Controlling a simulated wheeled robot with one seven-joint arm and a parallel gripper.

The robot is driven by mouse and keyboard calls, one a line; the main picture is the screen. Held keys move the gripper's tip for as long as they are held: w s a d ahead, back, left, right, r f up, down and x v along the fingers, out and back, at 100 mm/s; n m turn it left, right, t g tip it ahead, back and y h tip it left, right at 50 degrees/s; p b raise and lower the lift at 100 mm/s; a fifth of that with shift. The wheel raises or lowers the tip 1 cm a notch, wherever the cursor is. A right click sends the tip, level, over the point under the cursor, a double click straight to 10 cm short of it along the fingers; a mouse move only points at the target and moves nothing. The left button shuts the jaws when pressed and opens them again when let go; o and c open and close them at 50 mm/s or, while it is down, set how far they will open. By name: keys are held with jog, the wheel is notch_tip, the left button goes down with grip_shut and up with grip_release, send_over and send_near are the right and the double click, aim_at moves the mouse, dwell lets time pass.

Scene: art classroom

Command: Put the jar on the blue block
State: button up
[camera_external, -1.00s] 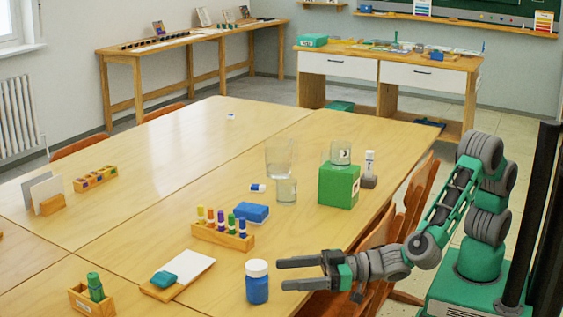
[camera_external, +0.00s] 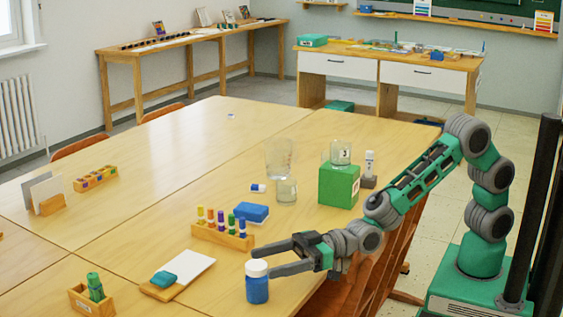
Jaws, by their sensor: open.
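A blue jar with a white lid (camera_external: 257,285) stands upright near the table's front edge. A blue block (camera_external: 252,212) lies farther back, beside the marker rack. My gripper (camera_external: 264,260) is open, its fingers pointing left at the height of the jar's lid. One fingertip is just behind the lid, the other at its right side; I cannot tell whether they touch it. A clear glass jar (camera_external: 287,192) stands on the table behind the blue block. Another small glass jar (camera_external: 341,152) stands on a green block (camera_external: 339,186).
A wooden rack of coloured markers (camera_external: 222,236) stands left of the blue block. A clear glass (camera_external: 278,158), a small white-and-blue item (camera_external: 258,188) and a white bottle on a grey base (camera_external: 369,170) are farther back. A board with white paper (camera_external: 178,277) lies left of the blue jar.

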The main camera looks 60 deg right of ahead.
jog(key=shift+x, duration=1.1)
jog(key=shift+s, duration=0.1)
jog(key=shift+c, duration=0.6)
grip_shut()
